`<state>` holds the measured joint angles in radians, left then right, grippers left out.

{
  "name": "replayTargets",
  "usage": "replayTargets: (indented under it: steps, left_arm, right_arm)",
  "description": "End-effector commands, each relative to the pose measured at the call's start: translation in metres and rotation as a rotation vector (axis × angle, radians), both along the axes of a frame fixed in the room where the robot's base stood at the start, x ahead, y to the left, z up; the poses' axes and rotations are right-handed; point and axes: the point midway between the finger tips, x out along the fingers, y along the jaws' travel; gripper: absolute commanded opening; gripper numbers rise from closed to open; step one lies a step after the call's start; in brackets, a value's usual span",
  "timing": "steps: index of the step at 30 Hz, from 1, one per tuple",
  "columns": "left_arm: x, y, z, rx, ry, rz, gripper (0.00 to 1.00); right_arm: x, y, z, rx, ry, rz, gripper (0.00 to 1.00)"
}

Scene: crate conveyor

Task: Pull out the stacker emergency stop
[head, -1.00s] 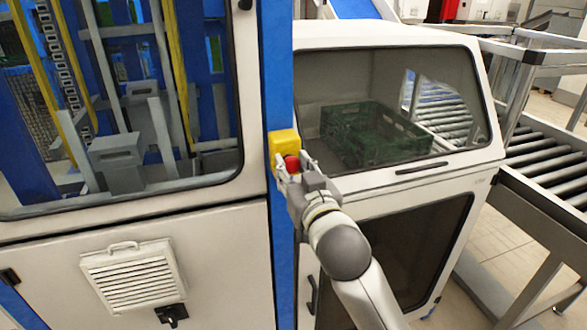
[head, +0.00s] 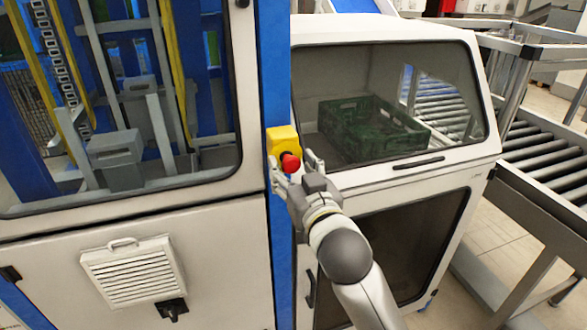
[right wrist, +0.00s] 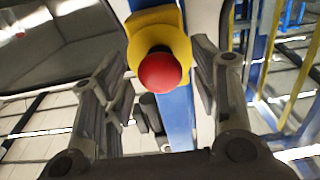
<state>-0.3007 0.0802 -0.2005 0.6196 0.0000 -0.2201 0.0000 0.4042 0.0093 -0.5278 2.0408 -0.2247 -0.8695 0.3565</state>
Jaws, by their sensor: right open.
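The stacker emergency stop is a red mushroom button (head: 290,163) on a yellow box (head: 283,141), fixed to a blue post. In the head view my right gripper (head: 296,166) is open just below and in front of the button, its fingers to either side. In the right wrist view the red button (right wrist: 160,73) and its yellow housing (right wrist: 158,32) show beyond and between the open fingers (right wrist: 163,92). The fingers appear apart from the button. My left gripper is not in view.
The blue post (head: 283,255) stands between a windowed stacker cabinet (head: 60,245) on the left and a white enclosure (head: 400,178) with a green crate (head: 372,134) behind its window. A roller conveyor (head: 550,160) is at the right.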

Motion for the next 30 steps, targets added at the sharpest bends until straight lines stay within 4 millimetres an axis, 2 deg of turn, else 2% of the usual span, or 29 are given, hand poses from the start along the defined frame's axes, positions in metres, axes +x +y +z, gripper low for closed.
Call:
replayTargets:
  steps: [5, 8, 21, 25, 30]
  left_arm:
    - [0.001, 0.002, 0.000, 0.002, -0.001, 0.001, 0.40]
    - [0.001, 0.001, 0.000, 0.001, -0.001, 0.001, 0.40]
    - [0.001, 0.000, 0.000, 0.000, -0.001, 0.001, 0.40]
    - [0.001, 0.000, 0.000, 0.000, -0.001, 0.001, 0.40]
    - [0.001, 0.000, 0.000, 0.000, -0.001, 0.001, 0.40]
  right_arm:
    - [-0.003, -0.001, 0.000, 0.000, 0.000, 0.000, 0.55]
    - [-0.012, -0.004, 0.000, 0.001, 0.000, 0.000, 0.55]
    - [-0.085, -0.028, -0.001, 0.000, 0.001, 0.000, 0.55]
    - [-0.101, -0.033, -0.001, -0.001, 0.002, 0.001, 0.55]
    - [-0.113, -0.036, 0.000, 0.000, 0.000, 0.000, 0.55]
